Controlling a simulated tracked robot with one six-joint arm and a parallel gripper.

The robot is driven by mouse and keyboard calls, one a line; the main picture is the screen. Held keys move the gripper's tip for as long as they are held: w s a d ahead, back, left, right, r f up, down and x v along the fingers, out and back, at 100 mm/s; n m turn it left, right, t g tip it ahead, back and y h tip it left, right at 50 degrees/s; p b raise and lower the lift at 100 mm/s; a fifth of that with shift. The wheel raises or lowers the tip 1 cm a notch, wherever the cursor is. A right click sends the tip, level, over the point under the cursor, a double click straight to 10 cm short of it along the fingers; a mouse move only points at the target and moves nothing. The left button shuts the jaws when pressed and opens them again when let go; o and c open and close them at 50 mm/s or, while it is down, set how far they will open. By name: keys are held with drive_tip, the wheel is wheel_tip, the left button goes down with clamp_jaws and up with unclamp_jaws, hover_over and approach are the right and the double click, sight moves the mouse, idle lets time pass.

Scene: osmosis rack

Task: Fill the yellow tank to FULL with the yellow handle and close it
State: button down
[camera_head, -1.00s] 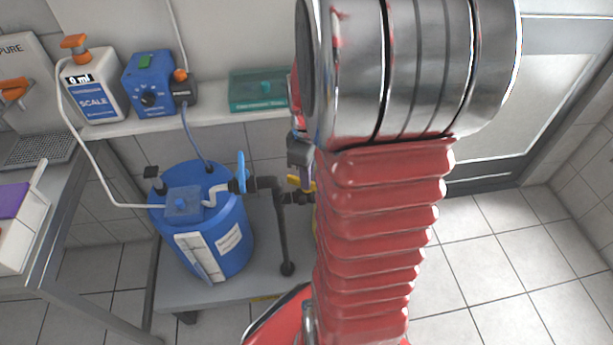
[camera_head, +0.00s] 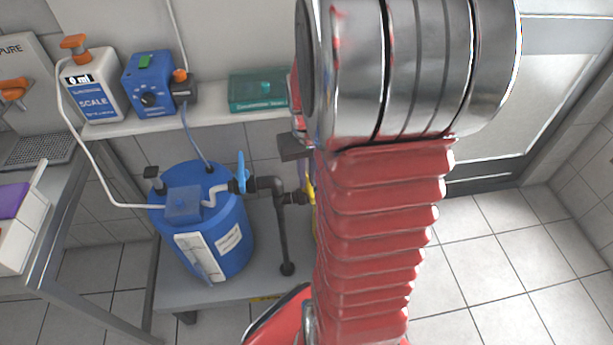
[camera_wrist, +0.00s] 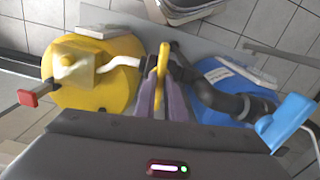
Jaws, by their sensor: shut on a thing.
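The yellow tank (camera_wrist: 112,80) is at the left of the wrist view, with a yellow block and a white tube on its lid. In the head view my arm hides nearly all of it. The yellow handle (camera_wrist: 163,60) stands upright as a narrow bar beside the tank, at the dark pipe. It also shows beside my arm in the head view (camera_head: 309,188). My gripper (camera_wrist: 164,92) is shut on this handle, one finger on each side. In the head view my arm hides the fingers. I cannot read the tank's level marks.
The blue tank (camera_head: 236,262) with its upright blue handle (camera_head: 241,172) stands to the left, joined by a dark pipe (camera_head: 280,225). A red piece (camera_wrist: 36,94) sticks out beside the yellow tank. A scale bottle (camera_head: 93,90), blue device (camera_head: 150,82) and teal box (camera_head: 255,92) line the shelf.

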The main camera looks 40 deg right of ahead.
drive_tip(key=shift+w+r+m, duration=0.1)
drive_tip(key=shift+m, duration=1.2)
drive_tip(key=c, duration=1.8)
unclamp_jaws()
wheel_tip(320, 180, up, 14)
drive_tip(key=shift+f, duration=0.2)
